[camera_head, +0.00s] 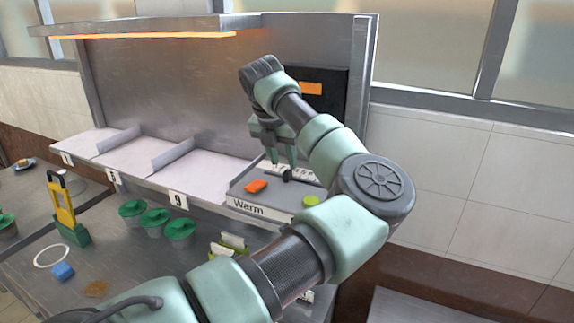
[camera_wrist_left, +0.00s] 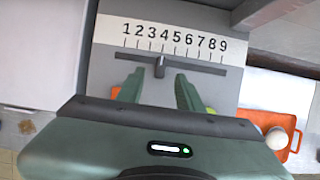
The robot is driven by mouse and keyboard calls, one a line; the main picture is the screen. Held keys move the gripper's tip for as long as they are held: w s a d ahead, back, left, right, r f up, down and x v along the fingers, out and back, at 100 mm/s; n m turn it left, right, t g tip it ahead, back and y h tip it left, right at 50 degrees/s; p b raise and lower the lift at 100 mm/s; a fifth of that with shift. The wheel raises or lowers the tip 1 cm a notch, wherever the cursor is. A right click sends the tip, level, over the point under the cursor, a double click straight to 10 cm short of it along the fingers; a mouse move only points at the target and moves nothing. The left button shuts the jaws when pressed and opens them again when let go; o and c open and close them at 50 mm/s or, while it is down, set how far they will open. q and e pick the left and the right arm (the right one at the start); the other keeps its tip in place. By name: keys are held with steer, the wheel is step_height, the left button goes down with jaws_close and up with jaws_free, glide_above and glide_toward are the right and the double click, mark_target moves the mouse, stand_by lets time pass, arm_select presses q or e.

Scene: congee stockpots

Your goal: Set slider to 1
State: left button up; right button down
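The slider is a small dark knob (camera_wrist_left: 159,67) on a dark track, on a grey panel (camera_wrist_left: 105,65) printed with digits 1 to 9. The knob stands at about 4. In the head view the knob (camera_head: 287,175) shows just below my left gripper (camera_head: 281,162). In the left wrist view my left gripper (camera_wrist_left: 158,84) is open, with one finger on either side of the knob's line. The fingertips look slightly short of the knob, and I cannot tell whether they touch it. My right gripper is not in view.
The panel, labelled Warm, also carries an orange button (camera_head: 256,186) and a green button (camera_head: 311,200). Numbered white bays (camera_head: 150,158) lie to its left. Green-topped pots (camera_head: 180,228), a yellow-handled tool (camera_head: 62,205) and a blue block (camera_head: 63,271) stand on the metal counter.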

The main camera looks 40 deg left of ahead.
mark_target(287, 171)
arm_select(q)
steer(key=p+x, duration=0.1)
steer(key=x, duration=0.3)
steer(key=shift+w+r+p, duration=0.15)
steer(key=shift+p, duration=0.2)
steer(key=shift+w+f, duration=0.1)
steer(key=shift+f, duration=0.4)
jaws_close()
stand_by(0.6)
